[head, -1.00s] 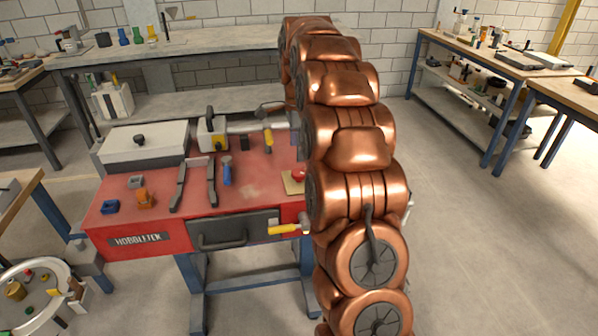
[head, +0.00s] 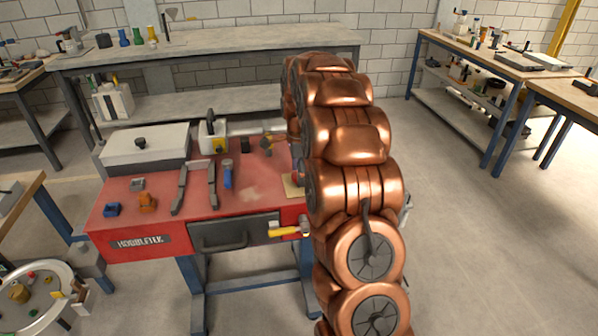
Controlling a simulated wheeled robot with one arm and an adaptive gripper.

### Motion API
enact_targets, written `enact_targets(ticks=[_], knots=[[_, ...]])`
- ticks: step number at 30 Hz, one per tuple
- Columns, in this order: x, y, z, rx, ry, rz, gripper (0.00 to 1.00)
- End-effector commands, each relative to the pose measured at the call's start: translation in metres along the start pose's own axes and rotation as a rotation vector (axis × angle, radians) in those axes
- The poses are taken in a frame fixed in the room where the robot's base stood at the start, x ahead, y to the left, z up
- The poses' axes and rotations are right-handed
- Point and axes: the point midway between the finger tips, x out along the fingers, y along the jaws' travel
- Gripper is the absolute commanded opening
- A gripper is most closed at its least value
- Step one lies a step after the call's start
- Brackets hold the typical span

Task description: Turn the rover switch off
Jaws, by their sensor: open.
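Nothing is labelled as the rover switch, and I cannot tell which part it is. A pale yellow plate (head: 291,188) lies at the right of the red bench top, and the red part on it is mostly hidden by my arm. A yellow-handled lever (head: 285,231) sticks out left at the bench's front right corner. My copper arm reaches over the bench's right end and hides much there.
The red bench (head: 250,197) carries a grey lidded box (head: 146,147), a white and yellow device (head: 213,132), dark bars and a blue-handled tool (head: 227,175). A round tray (head: 15,325) stands at lower left. The floor at right is clear.

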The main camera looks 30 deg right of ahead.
Motion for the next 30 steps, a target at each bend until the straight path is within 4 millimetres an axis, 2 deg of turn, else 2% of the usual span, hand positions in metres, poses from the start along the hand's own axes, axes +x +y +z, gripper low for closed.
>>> enact_targets(ticks=[5, 22, 30], knots=[[0.0000, 0.0001, 0.0000, 0.000, 0.000, 0.000, 0.70], [-0.0001, 0.0003, 0.0001, 0.000, 0.000, 0.001, 0.10], [0.0008, 0.0003, 0.0001, -0.027, 0.000, 0.001, 0.10]])
